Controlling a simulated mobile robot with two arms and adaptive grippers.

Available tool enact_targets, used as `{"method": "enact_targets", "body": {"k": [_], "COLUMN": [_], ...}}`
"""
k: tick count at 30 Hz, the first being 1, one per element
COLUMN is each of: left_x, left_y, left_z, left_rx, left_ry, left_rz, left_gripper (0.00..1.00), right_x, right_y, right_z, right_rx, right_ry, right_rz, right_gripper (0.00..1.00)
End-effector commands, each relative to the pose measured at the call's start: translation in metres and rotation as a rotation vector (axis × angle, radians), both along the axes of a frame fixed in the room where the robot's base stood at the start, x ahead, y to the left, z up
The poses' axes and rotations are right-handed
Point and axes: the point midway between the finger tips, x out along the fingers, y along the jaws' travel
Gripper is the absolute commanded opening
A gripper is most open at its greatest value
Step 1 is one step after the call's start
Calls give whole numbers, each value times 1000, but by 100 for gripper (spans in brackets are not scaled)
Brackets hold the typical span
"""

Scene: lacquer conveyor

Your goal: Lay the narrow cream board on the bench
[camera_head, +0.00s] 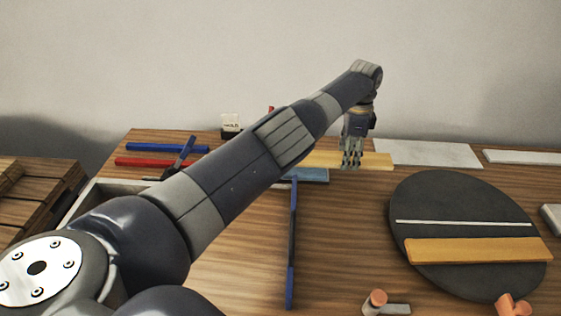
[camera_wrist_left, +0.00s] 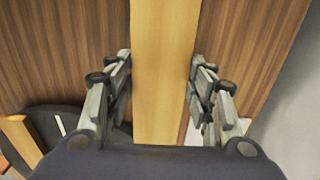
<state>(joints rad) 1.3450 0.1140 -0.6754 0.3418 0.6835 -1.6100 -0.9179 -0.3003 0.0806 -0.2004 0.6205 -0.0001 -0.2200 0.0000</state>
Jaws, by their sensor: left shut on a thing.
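A narrow cream-yellow board (camera_head: 378,159) is at the back of the wooden bench (camera_head: 240,262), left of a white slab. My left gripper (camera_head: 351,163) reaches down over it. In the left wrist view the board (camera_wrist_left: 165,60) runs between the two fingers, and my left gripper (camera_wrist_left: 160,95) is shut on it across its width. The board looks flat and low over the bench; I cannot tell whether it touches the top. My arm hides part of the view to its left. My right gripper is in neither view.
A dark round disc (camera_head: 450,200) on the right bears an orange-yellow board (camera_head: 478,250) and a thin white strip (camera_head: 465,223). A white slab (camera_head: 430,153) lies right of the held board. A blue-handled tool (camera_head: 291,245) lies centre front.

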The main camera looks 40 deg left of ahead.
Motion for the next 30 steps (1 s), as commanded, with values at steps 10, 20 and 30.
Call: {"method": "enact_targets", "body": {"k": [10, 20, 30], "left_x": [-24, -66, -87], "left_y": [37, 106, 140], "left_z": [4, 5, 2], "left_rx": [4, 6, 3], "left_ry": [0, 3, -1], "left_rz": [0, 2, -1], "left_gripper": [14, 14, 14], "right_x": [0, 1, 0], "right_y": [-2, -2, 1], "right_z": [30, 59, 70], "right_rx": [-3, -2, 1], "right_ry": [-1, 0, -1], "right_rz": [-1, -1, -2], "right_gripper": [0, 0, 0]}}
